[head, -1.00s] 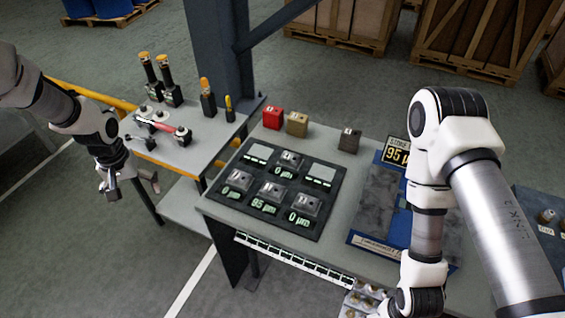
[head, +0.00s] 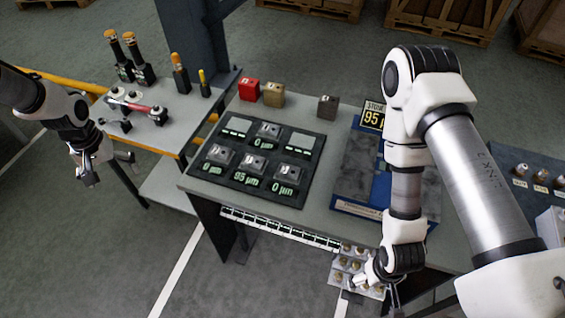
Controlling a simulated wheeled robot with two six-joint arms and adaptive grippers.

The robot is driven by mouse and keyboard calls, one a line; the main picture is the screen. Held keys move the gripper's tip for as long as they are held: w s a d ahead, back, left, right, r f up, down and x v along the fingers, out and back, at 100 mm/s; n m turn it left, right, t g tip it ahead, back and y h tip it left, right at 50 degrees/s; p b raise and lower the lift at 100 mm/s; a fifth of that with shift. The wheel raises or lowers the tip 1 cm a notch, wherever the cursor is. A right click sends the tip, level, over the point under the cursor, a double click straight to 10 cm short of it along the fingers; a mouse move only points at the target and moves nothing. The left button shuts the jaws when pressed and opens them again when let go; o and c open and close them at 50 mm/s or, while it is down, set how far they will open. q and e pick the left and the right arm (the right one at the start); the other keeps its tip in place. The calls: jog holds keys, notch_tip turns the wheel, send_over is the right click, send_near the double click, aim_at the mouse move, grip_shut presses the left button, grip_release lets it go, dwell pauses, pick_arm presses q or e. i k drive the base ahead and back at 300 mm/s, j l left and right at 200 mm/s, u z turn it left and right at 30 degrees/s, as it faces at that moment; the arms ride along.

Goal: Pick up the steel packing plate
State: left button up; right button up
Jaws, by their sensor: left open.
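I cannot tell for sure which thing is the steel packing plate. A small grey-brown block (head: 328,106) stands at the back of the table, right of a tan block (head: 273,94) and a red block (head: 249,90). A dark tray (head: 231,190) on the table holds several grey metal pieces beside green number displays. My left gripper (head: 90,178) is open and empty, in the air left of the table. My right gripper (head: 380,296) is low at the table's front, beside a rack of small round parts (head: 345,262); its fingers are partly cut off.
A blue-framed stone plate (head: 352,180) lies right of the tray, partly behind my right arm. A side table (head: 185,130) at the left holds orange-topped tools and a red-handled tool. A dark post (head: 197,45) rises behind. Wooden crates stand at the back.

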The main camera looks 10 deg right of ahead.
aim_at(250, 161)
jog(key=i+l+z, duration=0.1)
jog(key=l+z, duration=0.15)
jog(key=z, duration=0.15)
jog(key=i+l+z, duration=0.15)
jog(key=z, duration=0.2)
